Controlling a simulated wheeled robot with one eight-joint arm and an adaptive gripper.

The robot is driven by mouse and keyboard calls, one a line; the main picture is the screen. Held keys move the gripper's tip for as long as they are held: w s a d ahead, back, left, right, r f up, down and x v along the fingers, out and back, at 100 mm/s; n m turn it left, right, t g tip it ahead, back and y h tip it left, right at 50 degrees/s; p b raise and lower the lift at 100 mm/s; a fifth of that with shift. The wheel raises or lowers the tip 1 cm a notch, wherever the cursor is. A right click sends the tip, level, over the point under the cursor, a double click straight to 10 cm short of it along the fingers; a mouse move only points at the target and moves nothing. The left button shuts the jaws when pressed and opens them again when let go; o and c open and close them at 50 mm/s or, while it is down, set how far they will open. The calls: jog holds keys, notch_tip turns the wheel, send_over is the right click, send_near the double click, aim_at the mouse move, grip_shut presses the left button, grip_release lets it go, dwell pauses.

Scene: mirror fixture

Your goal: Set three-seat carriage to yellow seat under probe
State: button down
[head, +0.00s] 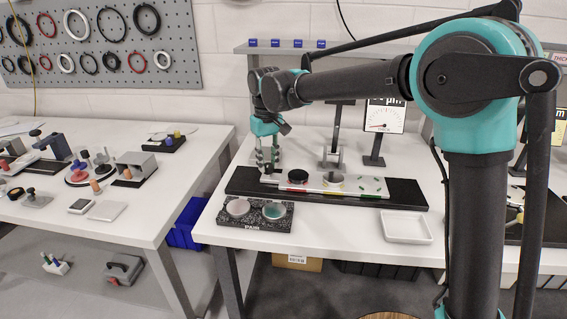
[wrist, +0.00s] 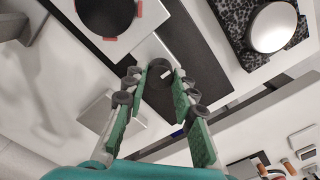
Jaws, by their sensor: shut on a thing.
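The white three-seat carriage (head: 314,187) lies along a black base (head: 408,194) on the table. Its left seat has red marks and a black disc (head: 297,176), which also shows in the wrist view (wrist: 104,14). The grey probe stand (head: 333,157) rises behind the middle seat; exact alignment cannot be told. My gripper (head: 268,173) is shut on a dark round knob (wrist: 159,82) at the carriage's left end.
A speckled block (head: 254,224) with two round mirrors sits in front. A white tray (head: 406,227) stands front right. A second table (head: 150,220) with other fixtures is at left, across a gap.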

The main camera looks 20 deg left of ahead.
jog(key=c, duration=1.2)
grip_release()
notch_tip(320, 180, up, 12)
